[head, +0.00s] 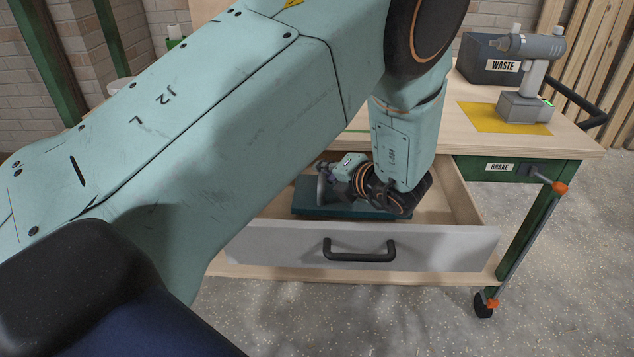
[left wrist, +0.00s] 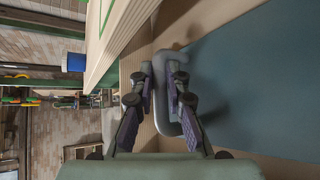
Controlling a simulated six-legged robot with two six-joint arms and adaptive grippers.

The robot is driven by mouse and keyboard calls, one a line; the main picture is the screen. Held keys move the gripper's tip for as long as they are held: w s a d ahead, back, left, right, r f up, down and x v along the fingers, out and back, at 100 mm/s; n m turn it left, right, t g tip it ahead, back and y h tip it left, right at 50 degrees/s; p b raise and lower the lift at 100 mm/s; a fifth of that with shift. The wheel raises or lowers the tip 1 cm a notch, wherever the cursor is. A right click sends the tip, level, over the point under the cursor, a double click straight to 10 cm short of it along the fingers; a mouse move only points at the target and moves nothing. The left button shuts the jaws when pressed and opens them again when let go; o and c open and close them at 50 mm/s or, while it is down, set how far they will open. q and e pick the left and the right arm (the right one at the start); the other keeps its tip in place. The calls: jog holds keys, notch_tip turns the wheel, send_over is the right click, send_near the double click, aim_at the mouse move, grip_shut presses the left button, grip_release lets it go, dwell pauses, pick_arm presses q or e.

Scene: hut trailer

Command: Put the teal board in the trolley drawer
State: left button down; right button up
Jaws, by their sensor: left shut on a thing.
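The teal board (head: 306,200) is inside the open trolley drawer (head: 450,243), low behind its grey front panel. Whether it rests on the drawer floor or hangs just above is unclear. My left gripper (head: 328,185) is at the board, partly hidden by its own wrist. In the left wrist view my left gripper (left wrist: 160,88) is shut on the board's grey loop handle (left wrist: 188,122), with the flat teal board (left wrist: 270,75) to the right and a pale wooden wall close on the left. My right gripper is not in view.
The trolley top (head: 450,125) above the drawer carries a grey drill-like tool (head: 530,75) on a yellow mat (head: 480,118), and a dark WASTE bin (head: 490,62). A brake lever (head: 545,180) sticks out at right. The drawer's right part is bare.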

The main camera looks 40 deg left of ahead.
aim_at(315, 180)
pick_arm(q)
jog(key=shift+f, duration=0.9)
jog(key=a, duration=0.1)
jog(key=w+a+b, duration=0.1)
jog(key=a+b, duration=0.1)
jog(key=a, duration=0.1)
jog(key=shift+w+f, duration=0.2)
jog(key=shift+f, duration=0.1)
jog(key=shift+d+f, duration=0.1)
jog(key=shift+f, duration=0.2)
jog(key=shift+d, duration=0.1)
jog(key=shift+r, duration=0.1)
jog(key=c, duration=1.8)
grip_release()
jog(key=shift+f+b, duration=0.2)
jog(key=shift+b, duration=0.1)
jog(key=o, duration=0.5)
